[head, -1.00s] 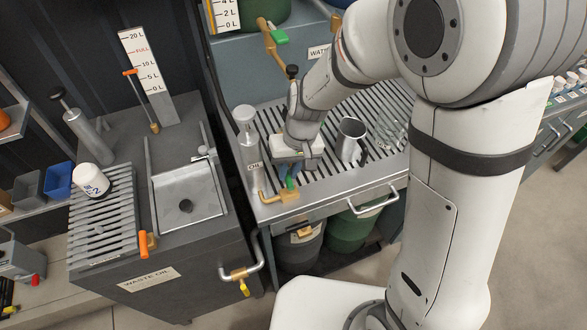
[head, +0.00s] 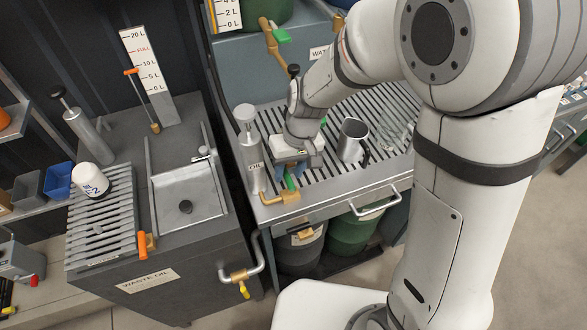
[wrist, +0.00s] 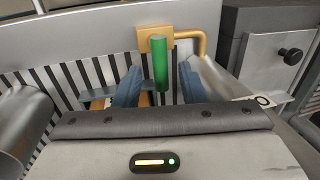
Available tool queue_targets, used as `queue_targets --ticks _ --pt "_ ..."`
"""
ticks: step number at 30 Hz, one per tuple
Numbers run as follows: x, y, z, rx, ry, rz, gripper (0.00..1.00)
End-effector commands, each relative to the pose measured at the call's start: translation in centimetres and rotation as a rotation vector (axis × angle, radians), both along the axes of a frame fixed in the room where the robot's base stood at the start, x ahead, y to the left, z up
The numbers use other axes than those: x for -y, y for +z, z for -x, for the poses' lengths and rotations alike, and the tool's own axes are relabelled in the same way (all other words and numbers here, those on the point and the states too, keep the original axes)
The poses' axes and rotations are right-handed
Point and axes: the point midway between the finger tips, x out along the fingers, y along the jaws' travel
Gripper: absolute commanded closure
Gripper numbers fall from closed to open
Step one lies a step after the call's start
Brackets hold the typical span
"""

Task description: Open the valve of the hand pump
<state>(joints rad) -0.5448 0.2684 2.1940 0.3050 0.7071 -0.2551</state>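A green valve lever (head: 291,183) sits on a brass fitting (head: 278,198) at the front left corner of the slatted bench, below a grey-white cylinder marked OIL (head: 252,165). In the wrist view the green lever (wrist: 160,63) stands out from the brass body (wrist: 152,40), with a brass pipe to its right. My gripper (wrist: 159,87) is open. Its two blue fingers are on either side of the lever, with a visible gap on both sides. In the head view my gripper (head: 289,172) is low over the bench edge and partly hides the fitting.
A metal mug (head: 352,138) stands on the slats (head: 330,168) right of my gripper. A drawer handle (head: 378,204) sticks out in front. The waste oil cabinet (head: 190,265) with its basin stands left, its yellow-levered tap (head: 243,288) low at the front.

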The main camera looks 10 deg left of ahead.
Motion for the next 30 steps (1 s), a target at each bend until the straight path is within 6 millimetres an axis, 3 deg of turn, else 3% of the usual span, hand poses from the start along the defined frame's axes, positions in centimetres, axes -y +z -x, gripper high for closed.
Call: queue_targets --ticks 15,30 --pt "1.2 7.0 -1.0 0.004 -0.001 -0.001 0.63" --pt "1.3 7.5 -1.0 0.001 0.0 -0.001 0.63"
